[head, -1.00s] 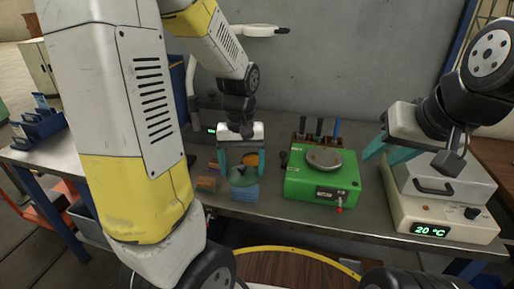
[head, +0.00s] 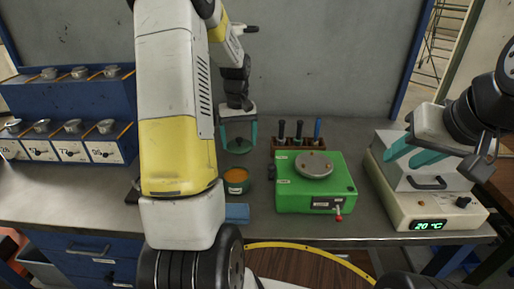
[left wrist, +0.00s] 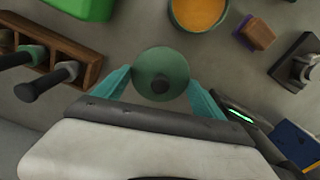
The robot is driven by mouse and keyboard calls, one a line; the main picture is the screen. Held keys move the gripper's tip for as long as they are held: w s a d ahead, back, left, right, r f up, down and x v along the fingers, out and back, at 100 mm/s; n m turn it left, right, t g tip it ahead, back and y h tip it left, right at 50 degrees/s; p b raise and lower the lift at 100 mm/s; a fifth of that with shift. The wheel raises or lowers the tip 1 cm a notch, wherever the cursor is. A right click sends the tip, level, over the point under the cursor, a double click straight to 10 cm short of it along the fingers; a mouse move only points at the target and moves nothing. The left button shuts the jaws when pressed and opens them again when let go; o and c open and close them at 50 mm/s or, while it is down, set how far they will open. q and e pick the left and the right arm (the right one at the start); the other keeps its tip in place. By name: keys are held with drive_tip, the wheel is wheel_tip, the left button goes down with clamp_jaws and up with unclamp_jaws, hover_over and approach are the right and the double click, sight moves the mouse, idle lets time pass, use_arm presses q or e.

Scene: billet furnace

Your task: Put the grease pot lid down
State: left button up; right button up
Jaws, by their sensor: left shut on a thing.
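My left gripper (head: 238,146) is shut on the round dark green grease pot lid (left wrist: 162,72), one teal finger at each side of its rim. The lid is level with its dark knob facing the wrist camera. I cannot tell whether it touches the bench. The grease pot (head: 236,189), green with orange grease inside, stands uncovered on the bench on the near side of the lid. It also shows at the top of the left wrist view (left wrist: 199,14). My right gripper (head: 412,152) is open and empty, in front of the grey-lidded heater box.
A green device with a round metal plate (head: 305,190) stands right of the pot. Behind it is a wooden rack (head: 290,141) of upright tools. A blue block (head: 237,213) lies before the pot. The heater (head: 428,205) reads 20 °C.

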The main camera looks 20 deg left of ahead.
sight(239, 138)
use_arm(q)
drive_tip(key=shift+f, duration=3.55)
drive_tip(key=shift+f, duration=0.15)
drive_tip(key=o, duration=1.3)
wheel_tip(239, 138, up, 12)
drive_tip(key=shift+s+r, duration=0.1)
drive_tip(key=shift+r, duration=0.1)
drive_tip(key=s+d+r+m+t, duration=0.2)
drive_tip(key=s+d+r, duration=0.2)
drive_tip(key=s, duration=0.3)
drive_tip(key=s+d+r+m+t+h, duration=0.1)
drive_tip(key=s+d+r, duration=0.3)
drive_tip(key=s, duration=0.4)
drive_tip(key=s+d+r+m+t+h, duration=0.1)
drive_tip(key=s+d+r+m+t, duration=0.2)
drive_tip(key=s+d+r, duration=0.2)
drive_tip(key=s, duration=0.3)
drive_tip(key=shift+r, duration=0.35)
